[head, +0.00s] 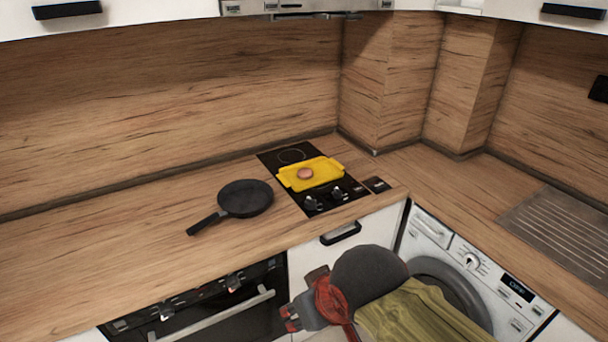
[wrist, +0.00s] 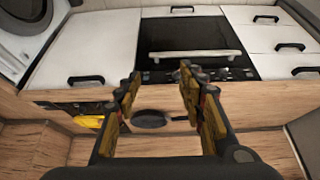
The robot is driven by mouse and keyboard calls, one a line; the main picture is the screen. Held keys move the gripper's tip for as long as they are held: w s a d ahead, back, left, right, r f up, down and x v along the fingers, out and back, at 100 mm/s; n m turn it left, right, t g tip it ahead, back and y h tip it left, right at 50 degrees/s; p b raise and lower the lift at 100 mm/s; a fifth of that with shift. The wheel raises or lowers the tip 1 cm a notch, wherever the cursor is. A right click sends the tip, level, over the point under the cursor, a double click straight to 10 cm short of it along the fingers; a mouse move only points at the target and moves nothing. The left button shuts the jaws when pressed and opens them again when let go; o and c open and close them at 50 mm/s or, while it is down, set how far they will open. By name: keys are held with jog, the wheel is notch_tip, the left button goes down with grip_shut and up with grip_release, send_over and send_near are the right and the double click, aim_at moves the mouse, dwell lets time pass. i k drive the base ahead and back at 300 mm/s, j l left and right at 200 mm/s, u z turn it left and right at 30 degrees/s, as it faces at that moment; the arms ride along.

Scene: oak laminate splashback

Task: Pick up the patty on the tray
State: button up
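The patty (head: 305,173) is a small pinkish-brown disc lying on the yellow tray (head: 325,174). The tray rests on the black cooktop. In the wrist view the yellow tray (wrist: 88,122) shows only in part at the left, and I cannot make out the patty there. My gripper (wrist: 157,80) is open and empty, its two fingers wide apart in the wrist view. In the head view my gripper (head: 290,318) is low in front of the counter, well apart from the tray and below counter height.
A black frying pan (head: 246,198) sits on the counter left of the cooktop (head: 290,156). An oven (head: 215,312) and a washing machine (head: 430,235) are below the counter. A ribbed metal drainer (head: 560,232) is at the right. Cabinets hang above.

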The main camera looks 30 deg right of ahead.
aim_at(303, 173)
jog(key=z, duration=0.55)
jog(key=i+z, duration=1.1)
jog(key=k+j, duration=0.05)
jog(key=k, duration=0.1)
